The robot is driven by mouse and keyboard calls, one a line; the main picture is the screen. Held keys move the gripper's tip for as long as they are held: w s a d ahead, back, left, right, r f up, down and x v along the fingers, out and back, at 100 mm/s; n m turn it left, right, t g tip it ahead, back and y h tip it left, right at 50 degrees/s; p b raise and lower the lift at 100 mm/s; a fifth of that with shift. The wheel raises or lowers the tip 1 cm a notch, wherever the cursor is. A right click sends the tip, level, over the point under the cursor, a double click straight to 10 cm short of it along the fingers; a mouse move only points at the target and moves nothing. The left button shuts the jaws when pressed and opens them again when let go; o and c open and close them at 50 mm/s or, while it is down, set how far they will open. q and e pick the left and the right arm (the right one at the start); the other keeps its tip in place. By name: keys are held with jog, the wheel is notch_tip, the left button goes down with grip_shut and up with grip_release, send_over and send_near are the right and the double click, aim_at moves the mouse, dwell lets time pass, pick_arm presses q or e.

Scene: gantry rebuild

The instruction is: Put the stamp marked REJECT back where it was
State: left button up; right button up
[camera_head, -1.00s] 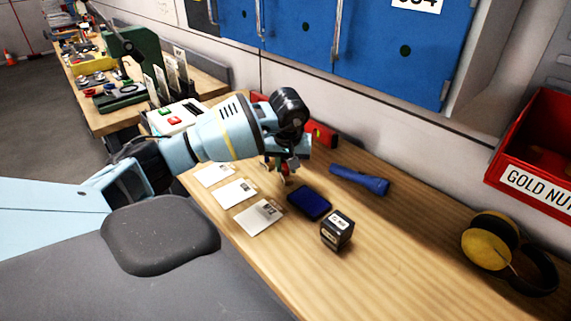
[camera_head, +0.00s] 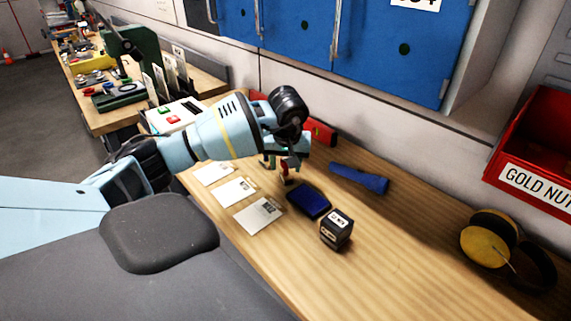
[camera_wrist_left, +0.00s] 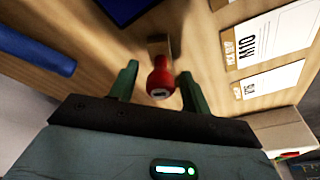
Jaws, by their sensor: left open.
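A stamp with a round red handle (camera_wrist_left: 160,82) and a wooden-looking base stands on the wooden bench in the left wrist view. Its marking cannot be read. My left gripper (camera_wrist_left: 156,86) is open, with one green finger on each side of the handle and gaps between. In the head view the left gripper (camera_head: 281,162) is just above the stamp (camera_head: 286,173), which is partly hidden by it. The stamp is beside a dark blue ink pad (camera_head: 309,201). My right gripper is not in view.
Printed cards (camera_head: 258,215) lie in a row along the bench's near side. A black block with white labels (camera_head: 336,230), a blue flashlight (camera_head: 359,178) and yellow earmuffs (camera_head: 490,240) are to the right. A red bin (camera_head: 535,150) is on the wall. The front right bench is clear.

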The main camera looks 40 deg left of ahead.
pick_arm(q)
jog(key=v, duration=1.1)
jog(key=shift+r, duration=0.4)
jog(key=shift+d+f, duration=0.1)
